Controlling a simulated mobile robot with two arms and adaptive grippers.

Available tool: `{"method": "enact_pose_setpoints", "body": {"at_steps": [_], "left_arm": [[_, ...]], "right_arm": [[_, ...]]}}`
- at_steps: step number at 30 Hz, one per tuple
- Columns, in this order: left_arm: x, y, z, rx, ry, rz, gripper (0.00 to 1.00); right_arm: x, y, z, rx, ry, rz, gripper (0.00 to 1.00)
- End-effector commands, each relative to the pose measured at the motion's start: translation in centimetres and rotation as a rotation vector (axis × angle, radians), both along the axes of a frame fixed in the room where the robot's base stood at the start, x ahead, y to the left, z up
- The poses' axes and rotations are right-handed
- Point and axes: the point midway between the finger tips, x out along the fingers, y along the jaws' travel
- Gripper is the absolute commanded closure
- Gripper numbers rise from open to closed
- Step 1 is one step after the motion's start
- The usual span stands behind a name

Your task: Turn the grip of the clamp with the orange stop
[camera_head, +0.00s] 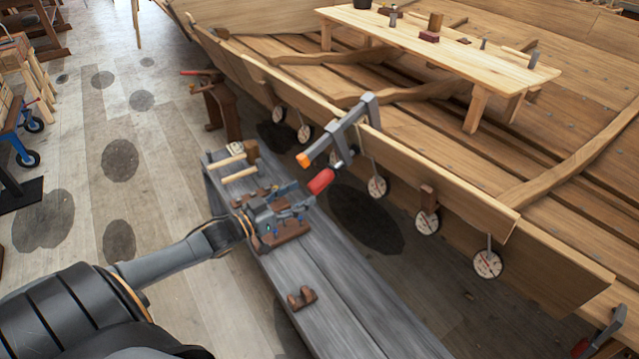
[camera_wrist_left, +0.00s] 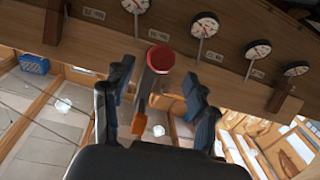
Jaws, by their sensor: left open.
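The clamp (camera_head: 350,125) with the orange stop (camera_head: 303,160) hangs on the upper edge of the hull plank. Its grey bar points out towards the bench, and its red grip (camera_head: 320,181) slants down below the bar. My left gripper (camera_head: 288,213) is open and empty just below the grip, above the bench. In the left wrist view, the round red end of the grip (camera_wrist_left: 161,58) shows between the open fingers (camera_wrist_left: 158,75), seemingly beyond their tips. The orange stop (camera_wrist_left: 138,126) also shows there, lower between the fingers. My right gripper is in neither view.
A grey bench (camera_head: 330,265) below my left gripper bears a mallet (camera_head: 240,158), wooden blocks (camera_head: 301,297) and other tools. Several round dials (camera_head: 427,221) hang along the hull plank. Another red-handled clamp (camera_head: 600,335) shows at the lower right. Floor at left is mostly clear.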

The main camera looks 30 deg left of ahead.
Motion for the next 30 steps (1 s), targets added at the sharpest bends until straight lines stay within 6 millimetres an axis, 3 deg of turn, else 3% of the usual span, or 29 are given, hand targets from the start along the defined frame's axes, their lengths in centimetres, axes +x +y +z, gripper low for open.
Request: {"method": "enact_pose_setpoints", "body": {"at_steps": [6,12,25,30], "left_arm": [[3.7,-1.1,0.2,0.001,-0.003,0.001,0.42],[5.9,-1.7,0.1,0.000,-0.002,0.001,0.42],[6.6,-2.0,0.0,0.002,0.000,0.000,0.42],[6.6,-2.0,0.0,0.002,-0.001,0.000,0.75]], "right_arm": [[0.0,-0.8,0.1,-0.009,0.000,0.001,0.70],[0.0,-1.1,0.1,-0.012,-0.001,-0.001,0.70],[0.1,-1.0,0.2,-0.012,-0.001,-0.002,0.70],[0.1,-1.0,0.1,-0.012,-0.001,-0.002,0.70]]}}
